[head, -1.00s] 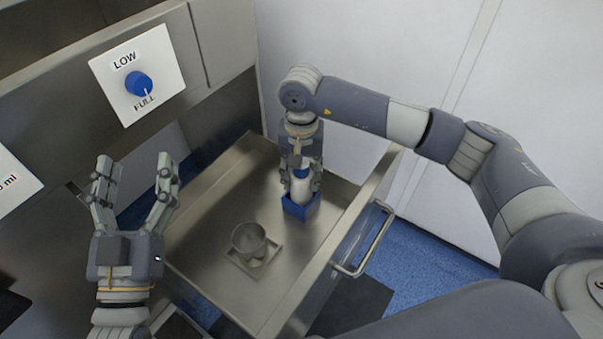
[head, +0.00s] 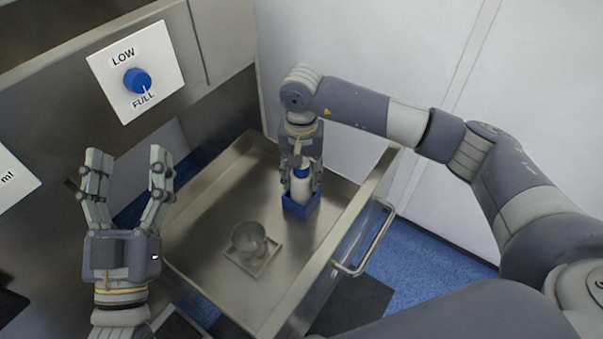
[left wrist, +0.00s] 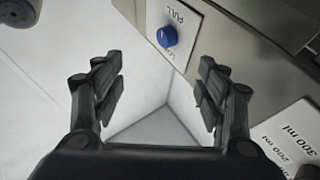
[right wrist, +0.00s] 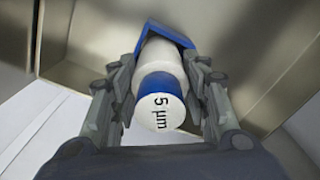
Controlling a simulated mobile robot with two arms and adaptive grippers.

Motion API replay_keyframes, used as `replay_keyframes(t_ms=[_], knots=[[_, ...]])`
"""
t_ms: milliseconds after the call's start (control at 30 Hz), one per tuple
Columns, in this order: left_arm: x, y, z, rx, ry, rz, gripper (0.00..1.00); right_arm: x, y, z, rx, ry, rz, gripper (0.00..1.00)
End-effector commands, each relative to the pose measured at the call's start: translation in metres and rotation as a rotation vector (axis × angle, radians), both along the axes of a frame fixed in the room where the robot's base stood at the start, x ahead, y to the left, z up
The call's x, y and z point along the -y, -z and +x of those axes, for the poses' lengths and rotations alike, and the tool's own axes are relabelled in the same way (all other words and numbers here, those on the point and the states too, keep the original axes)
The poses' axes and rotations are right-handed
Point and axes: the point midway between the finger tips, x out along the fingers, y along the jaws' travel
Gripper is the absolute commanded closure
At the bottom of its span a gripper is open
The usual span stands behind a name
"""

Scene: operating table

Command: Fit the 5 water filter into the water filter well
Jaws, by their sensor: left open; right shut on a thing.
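The water filter (head: 301,188) is a white cylinder with a blue band, upright at the blue square well (head: 300,208) in the metal drawer. My right gripper (head: 301,182) is shut on it from above. In the right wrist view the filter (right wrist: 160,105) has a white end marked "5 µm" and sits between the fingers (right wrist: 158,105). Its far end goes into the blue well (right wrist: 165,32); how deep is hidden. My left gripper (head: 125,185) is open and empty, raised left of the drawer. It also shows open in the left wrist view (left wrist: 160,85).
The open metal drawer (head: 215,205) has a handle (head: 365,240) at its right side. A grey cup (head: 249,238) on a small square base (head: 262,262) stands in it. A panel with a blue LOW/FULL knob (head: 137,81) is at the upper left.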

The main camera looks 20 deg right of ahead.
Motion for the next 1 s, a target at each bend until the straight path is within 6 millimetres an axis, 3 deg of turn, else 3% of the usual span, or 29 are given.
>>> replay_keyframes(t_ms=[1000], knots=[[-0.001,-0.022,-0.013,0.129,0.006,-0.036,0.34,0.000,0.007,0.000,0.001,0.000,0.000,0.85]])
